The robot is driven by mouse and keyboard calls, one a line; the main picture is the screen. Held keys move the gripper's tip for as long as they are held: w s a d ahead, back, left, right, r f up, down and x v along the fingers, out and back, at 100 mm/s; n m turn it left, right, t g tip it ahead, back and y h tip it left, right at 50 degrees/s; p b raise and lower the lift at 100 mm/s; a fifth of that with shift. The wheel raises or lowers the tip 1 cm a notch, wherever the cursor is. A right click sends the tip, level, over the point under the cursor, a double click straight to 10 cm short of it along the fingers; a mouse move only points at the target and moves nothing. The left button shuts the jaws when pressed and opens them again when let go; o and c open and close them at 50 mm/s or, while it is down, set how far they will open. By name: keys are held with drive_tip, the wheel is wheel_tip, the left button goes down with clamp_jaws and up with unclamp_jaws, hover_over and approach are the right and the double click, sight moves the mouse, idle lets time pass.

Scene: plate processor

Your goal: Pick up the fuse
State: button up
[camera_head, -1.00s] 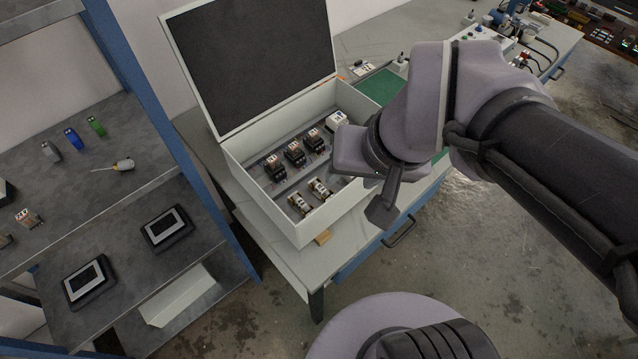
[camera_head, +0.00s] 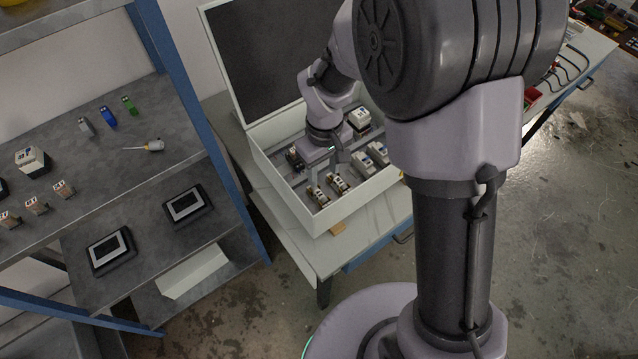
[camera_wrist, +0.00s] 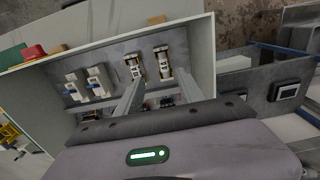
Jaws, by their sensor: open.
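Two cylindrical fuse-like parts in holders stand side by side near the front wall of the open box. They are the left one (camera_head: 318,195) and the right one (camera_head: 338,183). In the wrist view they show beyond my fingers, as one part (camera_wrist: 134,66) and the other (camera_wrist: 164,64). I cannot tell which is the task's fuse. My gripper (camera_wrist: 162,80) is open and empty, with its two fingers apart, reaching into the box. In the head view my gripper (camera_head: 326,168) is above the box floor, behind the two parts, and hides some of what stands there.
The white box (camera_head: 350,215) has raised walls and an open lid (camera_head: 265,60). White modules (camera_head: 370,155) and dark relays (camera_head: 294,157) stand inside. A shelf (camera_head: 100,165) at left holds small parts, a screwdriver (camera_head: 150,146) and two panels. The floor at right is clear.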

drive_tip(key=b, duration=0.1)
hover_over(320, 194)
drive_tip(key=f, duration=0.4)
drive_tip(key=shift+w+d+f, duration=0.1)
drive_tip(key=shift+d+f, duration=0.1)
drive_tip(key=shift+d, duration=0.15)
drive_tip(key=f, duration=0.1)
drive_tip(key=f+b, duration=0.1)
drive_tip(key=f, duration=0.1)
drive_tip(key=f+b, duration=0.1)
drive_tip(key=f, duration=0.1)
drive_tip(key=shift+a+f, duration=0.1)
drive_tip(key=shift+a, duration=0.25)
clamp_jaws()
